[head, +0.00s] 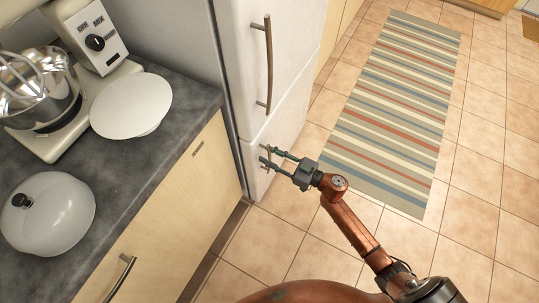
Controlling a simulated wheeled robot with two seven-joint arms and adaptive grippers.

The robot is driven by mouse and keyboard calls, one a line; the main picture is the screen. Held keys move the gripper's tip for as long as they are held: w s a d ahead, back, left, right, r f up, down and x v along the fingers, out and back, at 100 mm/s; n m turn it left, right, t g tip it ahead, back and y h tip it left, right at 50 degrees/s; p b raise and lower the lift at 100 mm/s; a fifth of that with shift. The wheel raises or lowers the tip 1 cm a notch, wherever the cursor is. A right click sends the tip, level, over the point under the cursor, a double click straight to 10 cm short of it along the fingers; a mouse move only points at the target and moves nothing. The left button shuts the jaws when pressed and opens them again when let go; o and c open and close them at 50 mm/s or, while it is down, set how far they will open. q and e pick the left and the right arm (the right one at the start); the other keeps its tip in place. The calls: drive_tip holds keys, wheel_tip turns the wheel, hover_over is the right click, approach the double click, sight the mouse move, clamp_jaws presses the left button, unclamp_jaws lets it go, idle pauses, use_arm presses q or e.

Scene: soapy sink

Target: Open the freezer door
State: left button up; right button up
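A white fridge-freezer stands at the top centre of the head view. Its upper door (290,60) has a long, bronze-coloured vertical handle (268,62). The lower door, the freezer door (283,128), is shut, flush below the upper one. My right gripper (267,156) is at the left part of the freezer door, beside the freezer handle, which is small and partly hidden by the fingers. Its two fingers are spread apart. I cannot tell whether they touch the handle. My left gripper is out of view.
A dark counter (140,158) over wooden cabinets lies to the left, holding a stand mixer (95,40), a white plate (131,105) and a domed lid (48,215). Tiled floor (300,225) is free in front of the freezer. A striped rug (395,110) lies to the right.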

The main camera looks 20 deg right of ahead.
drive_tip(key=shift+c, duration=0.7)
clamp_jaws()
